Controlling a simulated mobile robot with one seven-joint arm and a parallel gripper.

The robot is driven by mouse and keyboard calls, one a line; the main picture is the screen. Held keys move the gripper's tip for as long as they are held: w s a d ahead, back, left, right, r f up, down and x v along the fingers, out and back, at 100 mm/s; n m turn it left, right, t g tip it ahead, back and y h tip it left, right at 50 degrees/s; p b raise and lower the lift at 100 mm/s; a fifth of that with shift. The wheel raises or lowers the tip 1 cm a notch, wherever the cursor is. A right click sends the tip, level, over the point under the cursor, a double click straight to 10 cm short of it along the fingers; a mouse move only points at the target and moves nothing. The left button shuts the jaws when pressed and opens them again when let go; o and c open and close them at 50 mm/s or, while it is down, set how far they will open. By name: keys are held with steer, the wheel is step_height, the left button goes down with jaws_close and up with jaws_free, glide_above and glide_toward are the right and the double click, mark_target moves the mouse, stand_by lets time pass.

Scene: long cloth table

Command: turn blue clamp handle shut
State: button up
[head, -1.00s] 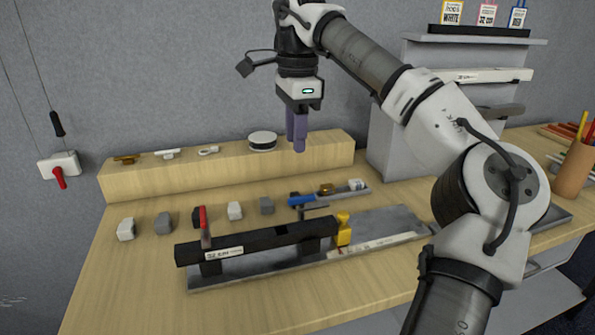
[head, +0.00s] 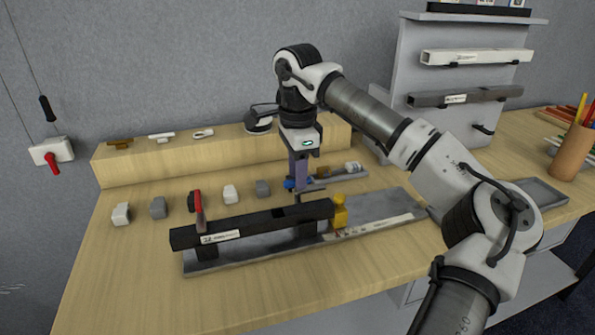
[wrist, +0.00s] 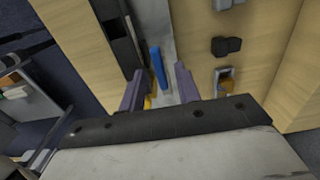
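The blue clamp handle (head: 288,184) shows as a small part beside my fingers, behind the dark bar (head: 270,224). Most of it is hidden by my gripper (head: 300,184) in the head view. In the wrist view the blue handle (wrist: 158,68) appears as a long strip in the gap between my two purple fingers (wrist: 160,84). The fingers are apart, with space on both sides of the handle. I cannot tell whether they reach down to its height.
A red handle (head: 198,208) stands upright at the bar's left end. A yellow part (head: 340,212) stands at its right end. Several small blocks (head: 158,207) line the table behind the bar. A wooden step (head: 220,150) runs along the wall. The table's front left is clear.

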steer(key=shift+f, duration=0.35)
jaws_close()
